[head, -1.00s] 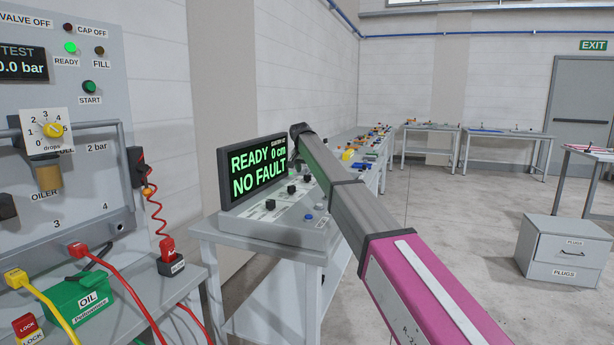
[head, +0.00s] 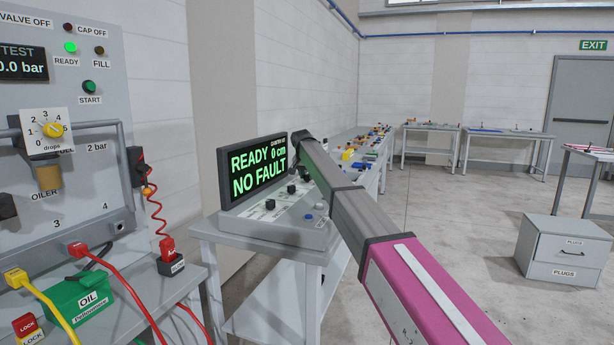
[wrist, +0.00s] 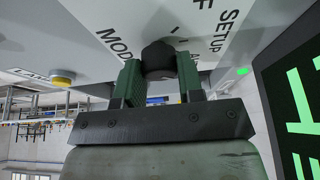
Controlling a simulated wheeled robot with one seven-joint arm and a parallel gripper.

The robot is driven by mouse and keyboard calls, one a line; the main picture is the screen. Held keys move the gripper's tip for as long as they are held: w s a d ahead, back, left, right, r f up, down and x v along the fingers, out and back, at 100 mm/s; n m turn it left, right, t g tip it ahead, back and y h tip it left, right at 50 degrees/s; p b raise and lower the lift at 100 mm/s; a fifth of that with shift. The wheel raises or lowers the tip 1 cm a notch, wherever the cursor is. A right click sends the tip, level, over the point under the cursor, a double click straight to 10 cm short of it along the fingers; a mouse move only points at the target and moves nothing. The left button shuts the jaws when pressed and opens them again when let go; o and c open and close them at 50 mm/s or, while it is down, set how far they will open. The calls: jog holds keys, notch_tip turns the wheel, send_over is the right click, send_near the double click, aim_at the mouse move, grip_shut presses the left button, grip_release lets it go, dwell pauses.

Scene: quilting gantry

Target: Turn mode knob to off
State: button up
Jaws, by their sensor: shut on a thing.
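The mode knob (wrist: 158,54) is a dark round knob on the light panel (wrist: 120,15) in the wrist view, beside printed words reading "MOD", part of an "F" and "SETUP". My gripper (wrist: 158,76) has green fingers on both sides of the knob and is shut on it. The knob's pointer mark cannot be made out. In the head view the control console (head: 255,232) stands on a grey table, with a display (head: 253,172) reading "READY 0 cm NO FAULT". My arm crosses in front of it, and my fingers do not show there.
A yellow button (wrist: 62,78) is on the panel left of my gripper in the wrist view. The lit display (wrist: 295,105) is close on the right. In the head view, an oiler test panel (head: 70,130) stands at left and a plugs cabinet (head: 565,255) on open floor at right.

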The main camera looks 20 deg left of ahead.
jog(key=n+y, duration=0.2)
jog(key=n, duration=0.2)
jog(key=shift+d+n, duration=0.15)
jog(key=shift+n, duration=0.25)
jog(key=n, duration=0.2)
jog(key=n+g+y, duration=0.1)
jog(key=n, duration=0.1)
jog(key=shift+n+y, duration=0.3)
jog(key=n+g, duration=0.1)
jog(key=n, duration=0.1)
jog(key=n+y, duration=0.1)
jog(key=n, duration=0.1)
jog(key=shift+w+n+g, duration=0.15)
jog(key=shift+n+g, duration=0.15)
jog(key=shift+g, duration=0.1)
jog(key=shift+n+g, duration=0.7)
jog(key=shift+n, duration=1.2)
jog(key=o, duration=0.9)
